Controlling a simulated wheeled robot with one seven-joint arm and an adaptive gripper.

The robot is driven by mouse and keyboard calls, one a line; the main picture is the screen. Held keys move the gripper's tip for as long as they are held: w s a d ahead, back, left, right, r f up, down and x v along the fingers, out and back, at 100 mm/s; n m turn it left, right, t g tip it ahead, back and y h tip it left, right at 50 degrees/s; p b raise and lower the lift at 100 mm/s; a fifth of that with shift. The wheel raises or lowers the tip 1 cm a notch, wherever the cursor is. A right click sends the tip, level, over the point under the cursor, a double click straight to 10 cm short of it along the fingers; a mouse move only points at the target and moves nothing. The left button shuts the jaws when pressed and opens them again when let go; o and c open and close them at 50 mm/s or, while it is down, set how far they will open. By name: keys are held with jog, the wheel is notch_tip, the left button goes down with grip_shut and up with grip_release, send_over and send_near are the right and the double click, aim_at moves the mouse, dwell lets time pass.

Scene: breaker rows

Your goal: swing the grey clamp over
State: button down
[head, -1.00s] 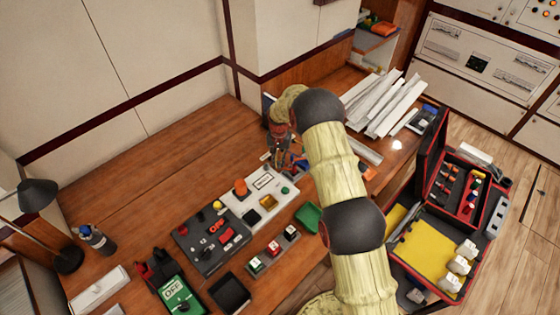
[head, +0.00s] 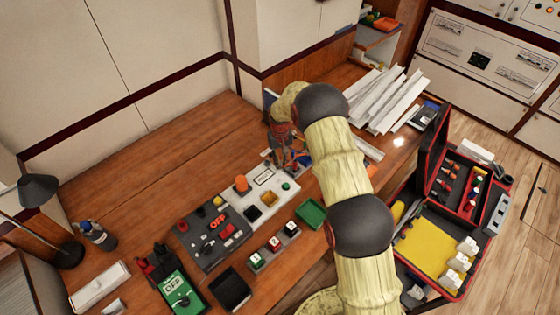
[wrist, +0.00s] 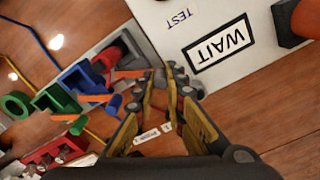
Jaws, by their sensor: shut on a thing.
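In the wrist view the grey clamp (wrist: 107,47) stands at the upper left beside the white panel, with a dark red part inside it. An orange lever (wrist: 131,73) reaches from it to my gripper. My gripper (wrist: 168,84) has its fingers close together at the lever's end and is shut on it; the fingertips hide the exact contact. A blue clamp (wrist: 82,78) and a green clamp (wrist: 57,99), each with an orange lever, sit in a row below the grey one. In the head view my gripper (head: 291,158) is partly hidden by my arm.
The white panel (wrist: 166,42) with WAIT and TEST labels lies right beside the clamps. Coloured wires (wrist: 33,40) run on the left. The head view shows a dark switch panel (head: 213,235), a green tray (head: 311,213) and white strips (head: 390,100) on the bench.

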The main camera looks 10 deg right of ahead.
jog(key=c, duration=1.8)
grip_release()
notch_tip(320, 180, up, 12)
jog(key=shift+r, duration=0.1)
